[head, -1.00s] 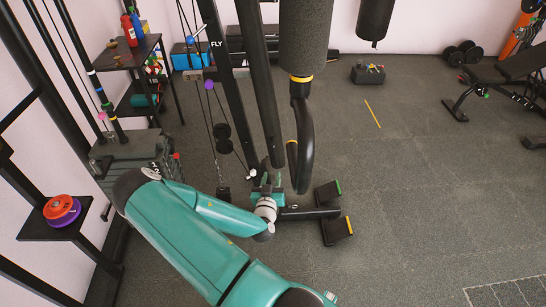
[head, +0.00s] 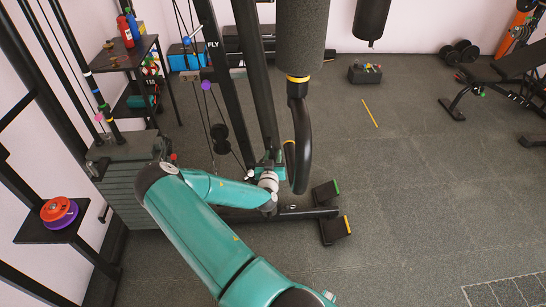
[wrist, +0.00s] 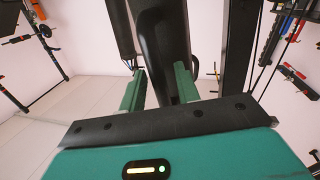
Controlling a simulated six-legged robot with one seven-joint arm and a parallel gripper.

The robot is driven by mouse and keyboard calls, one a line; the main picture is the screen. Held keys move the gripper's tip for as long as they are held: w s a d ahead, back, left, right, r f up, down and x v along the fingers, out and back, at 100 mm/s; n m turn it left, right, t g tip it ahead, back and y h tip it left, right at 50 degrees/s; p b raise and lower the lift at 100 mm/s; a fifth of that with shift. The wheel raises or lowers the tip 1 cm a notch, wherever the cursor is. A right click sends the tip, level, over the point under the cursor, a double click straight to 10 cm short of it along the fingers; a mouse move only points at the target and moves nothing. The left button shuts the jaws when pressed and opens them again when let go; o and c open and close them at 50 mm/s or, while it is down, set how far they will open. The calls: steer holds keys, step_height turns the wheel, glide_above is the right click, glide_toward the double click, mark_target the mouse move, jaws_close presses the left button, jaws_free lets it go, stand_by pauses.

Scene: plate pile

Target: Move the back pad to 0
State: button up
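The FLY machine stands in the head view with a black upright (head: 254,75). A thick grey cylindrical pad (head: 301,40) with a yellow ring hangs beside it, above a curved black handle (head: 302,150). I cannot tell for sure which part is the back pad, and no 0 mark is readable. My gripper (head: 268,170) is at the upright's lower part, left of the curved handle. In the wrist view, my gripper (wrist: 158,78) has its two teal fingers apart. A dark curved bar (wrist: 151,35) shows between and beyond them; contact is unclear.
The machine's base has a black foot (head: 333,226) at right. A weight stack (head: 130,185) stands left of my arm. A small shelf (head: 33,232) holds coloured plates (head: 59,212). Open floor (head: 430,200) lies to the right, with a bench (head: 500,80) at far right.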

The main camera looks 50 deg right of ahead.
jaws_close()
steer(key=shift+w+a, duration=1.55)
steer(key=shift+w, duration=0.2)
steer(key=shift+o, duration=0.5)
jaws_free()
steer(key=shift+w+a, duration=0.1)
steer(key=v, duration=1.3)
steer(key=shift+s+a, duration=0.2)
steer(key=shift+s, duration=0.15)
